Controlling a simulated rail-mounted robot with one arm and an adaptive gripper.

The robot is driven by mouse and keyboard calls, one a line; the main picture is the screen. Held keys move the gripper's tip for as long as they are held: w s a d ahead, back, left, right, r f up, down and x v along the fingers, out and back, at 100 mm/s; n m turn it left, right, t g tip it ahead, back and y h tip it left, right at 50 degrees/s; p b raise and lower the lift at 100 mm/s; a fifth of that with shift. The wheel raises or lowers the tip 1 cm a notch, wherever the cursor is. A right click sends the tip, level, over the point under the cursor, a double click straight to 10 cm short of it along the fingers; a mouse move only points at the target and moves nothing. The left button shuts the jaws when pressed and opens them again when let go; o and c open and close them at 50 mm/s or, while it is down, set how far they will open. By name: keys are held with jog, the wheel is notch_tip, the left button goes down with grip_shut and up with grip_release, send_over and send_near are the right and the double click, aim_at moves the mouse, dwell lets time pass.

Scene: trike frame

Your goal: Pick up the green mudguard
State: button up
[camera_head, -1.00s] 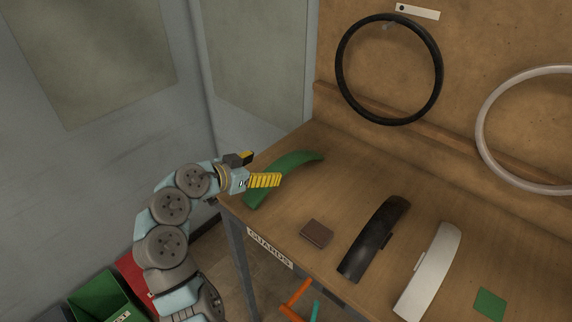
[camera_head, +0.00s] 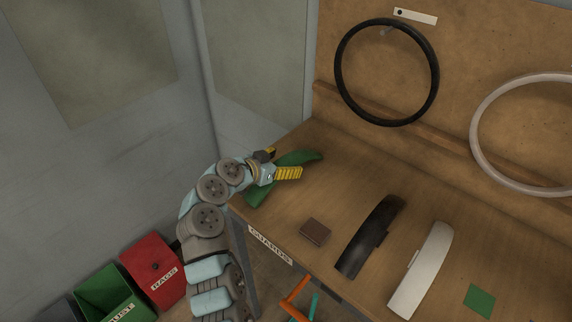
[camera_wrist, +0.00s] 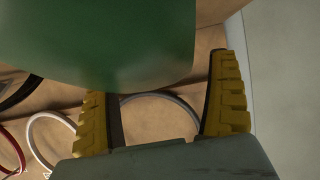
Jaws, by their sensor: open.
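The green mudguard (camera_head: 297,158) is a curved strip lying on the wooden bench near its left end. My gripper (camera_head: 279,163) is over its middle, with the yellow fingers apart, and hides part of it. In the wrist view the green mudguard (camera_wrist: 110,40) fills the upper left, very close. There the gripper (camera_wrist: 165,100) is open, one yellow finger on each side. The mudguard's lower edge shows between and beyond the fingertips. I cannot tell whether the fingers touch it.
A black mudguard (camera_head: 370,238) and a white mudguard (camera_head: 420,272) lie farther right on the bench (camera_head: 345,185). A brown block (camera_head: 314,231) lies near the front edge. A black ring (camera_head: 428,95) and a pale ring (camera_head: 476,130) hang on the back board. Bins (camera_head: 152,268) stand below left.

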jog(key=shift+w+d+f, duration=0.15)
jog(key=shift+w+d, duration=0.05)
jog(key=shift+c, duration=0.5)
jog(key=c, duration=1.2)
jog(key=shift+c, duration=0.2)
